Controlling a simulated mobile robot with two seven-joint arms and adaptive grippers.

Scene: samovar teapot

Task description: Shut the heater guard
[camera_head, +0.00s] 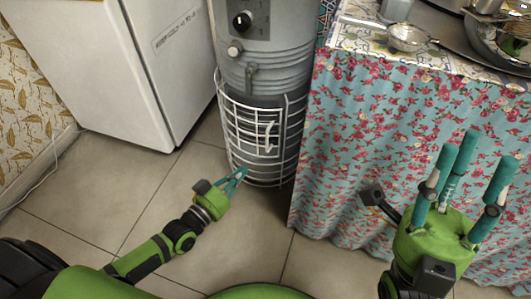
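The heater (262,62) is a tall grey cylinder with a black knob, standing between the white cabinet and the curtained table. The heater guard (238,128) is a white wire cage around the heater's lower front, with a small upright handle (268,138) near its middle. I cannot tell whether the guard is fully closed. My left gripper (241,173) points at the guard's lower left bars, with its teal fingertips at or very near them. The gap between its fingers is too small to judge. My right gripper (467,170) is open and empty, fingers upward, before the curtain.
A white appliance (130,60) stands left of the heater. A table with a pink-flowered teal curtain (345,150) stands close on the right, with a strainer (408,37) and dishes on top. The tiled floor (120,185) is clear in front, with a white cable at the left wall.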

